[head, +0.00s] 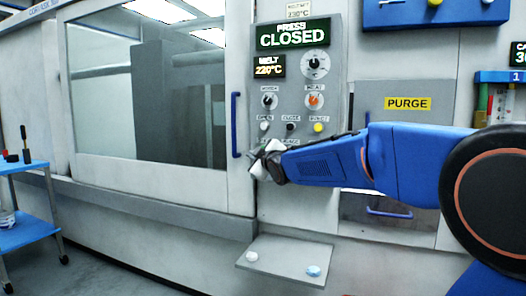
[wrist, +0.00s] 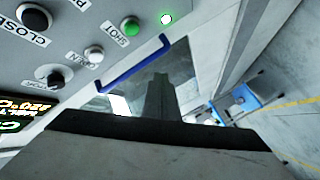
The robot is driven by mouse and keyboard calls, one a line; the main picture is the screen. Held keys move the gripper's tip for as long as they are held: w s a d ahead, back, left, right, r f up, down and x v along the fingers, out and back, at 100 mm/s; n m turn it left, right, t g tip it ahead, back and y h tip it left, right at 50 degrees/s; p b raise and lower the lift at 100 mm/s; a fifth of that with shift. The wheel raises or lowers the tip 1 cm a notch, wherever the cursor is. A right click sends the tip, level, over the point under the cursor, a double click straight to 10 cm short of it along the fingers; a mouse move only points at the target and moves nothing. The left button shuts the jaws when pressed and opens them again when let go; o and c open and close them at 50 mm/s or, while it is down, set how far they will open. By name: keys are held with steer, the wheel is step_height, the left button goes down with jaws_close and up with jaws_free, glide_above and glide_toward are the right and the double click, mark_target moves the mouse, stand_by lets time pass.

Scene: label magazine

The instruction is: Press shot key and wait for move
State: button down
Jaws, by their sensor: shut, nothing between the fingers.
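The shot key is a round green button (wrist: 130,27) with a SHOT label beside it on the grey control panel (wrist: 110,12), in the wrist view. A small round light (wrist: 166,18) near it glows white-green. In the head view my gripper (head: 264,160) is shut and empty in front of the panel's lower left edge, and it hides the shot key. I cannot tell whether its tip touches the panel. The press display (head: 293,35) reads CLOSED. The melt display (head: 270,66) reads about 220 °C.
The white open button (wrist: 93,54) and a black close button (wrist: 34,15) sit near the shot key. A blue door handle (head: 235,125) stands just left of the panel. A blue cart (head: 25,236) stands far left.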

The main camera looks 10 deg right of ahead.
steer(key=w+d, duration=0.5)
steer(key=w, duration=0.2)
stand_by(0.4)
steer(key=shift+w+d, duration=0.2)
stand_by(1.9)
steer(key=shift+w+d, duration=0.15)
steer(key=shift+w, duration=0.05)
steer(key=shift+w+d, duration=0.25)
steer(key=shift+w, duration=0.1)
stand_by(1.0)
steer(key=shift+s, duration=0.1)
steer(key=shift+s+a, duration=0.5)
steer(key=shift+s, duration=0.1)
steer(key=shift+s, duration=0.1)
steer(key=shift+s+a, duration=0.75)
steer(key=shift+s, duration=0.25)
steer(key=shift+s+a, duration=0.7)
steer(key=shift+s, duration=0.25)
